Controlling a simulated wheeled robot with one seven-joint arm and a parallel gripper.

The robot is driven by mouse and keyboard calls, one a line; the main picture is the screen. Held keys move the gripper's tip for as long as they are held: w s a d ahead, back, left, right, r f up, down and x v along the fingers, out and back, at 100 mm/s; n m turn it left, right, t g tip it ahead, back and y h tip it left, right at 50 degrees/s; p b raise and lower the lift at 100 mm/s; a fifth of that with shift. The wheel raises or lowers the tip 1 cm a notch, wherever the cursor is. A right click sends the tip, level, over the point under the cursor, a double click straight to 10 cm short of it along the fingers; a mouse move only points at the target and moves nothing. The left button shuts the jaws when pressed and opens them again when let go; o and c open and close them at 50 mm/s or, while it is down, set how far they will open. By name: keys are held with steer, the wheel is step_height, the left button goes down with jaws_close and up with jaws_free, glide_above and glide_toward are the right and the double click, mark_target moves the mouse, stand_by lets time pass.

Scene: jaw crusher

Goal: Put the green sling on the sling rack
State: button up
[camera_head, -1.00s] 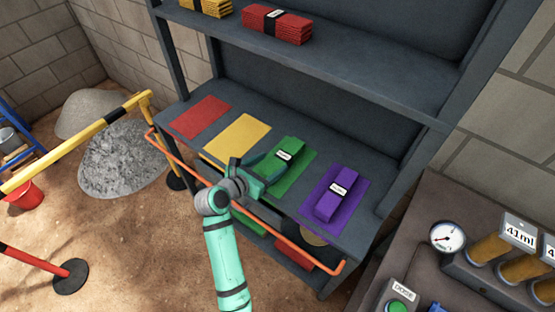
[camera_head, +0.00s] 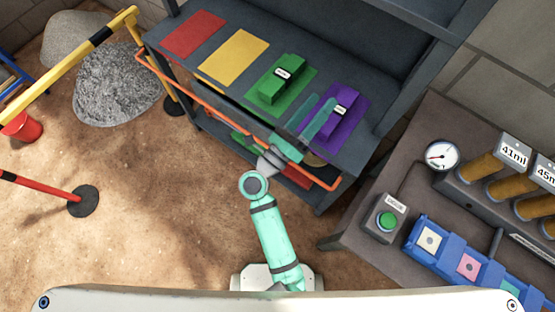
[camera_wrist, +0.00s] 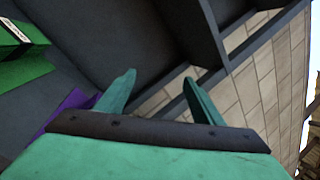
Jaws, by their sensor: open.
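The green sling (camera_head: 282,78) is a folded bundle with a black band and white label. It lies on the green mat (camera_head: 262,103) on the shelf of the dark grey rack (camera_head: 215,90). It also shows at the left edge of the wrist view (camera_wrist: 12,36). My gripper (camera_head: 312,122) is open and empty, to the right of the green sling and apart from it. In the head view it overlaps the purple mat beside the purple sling (camera_head: 340,112); I cannot tell its height above the shelf. In the wrist view my fingers (camera_wrist: 158,92) are spread with nothing between them.
Red (camera_head: 196,34) and yellow (camera_head: 234,55) mats on the shelf are bare. An orange rail (camera_head: 205,92) runs along the rack's front. At right stands a table with a gauge (camera_head: 441,156), a green button (camera_head: 388,220) and a blue tray (camera_head: 450,250).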

steer(key=s+a+n+t+y, duration=0.3)
steer(key=s+n+t+y, duration=0.55)
steer(key=n, duration=1.05)
steer(key=s+a+f+n+g+y, duration=0.3)
steer(key=s+f+n+g, duration=0.2)
steer(key=s+n, duration=0.3)
steer(key=s+a+f+n+g+y, duration=0.3)
steer(key=s+f+n, duration=0.3)
steer(key=s, duration=0.5)
steer(key=shift+s+a+f+n+g, duration=0.35)
steer(key=shift+s+a+n+g, duration=0.05)
steer(key=shift+n+g, duration=0.5)
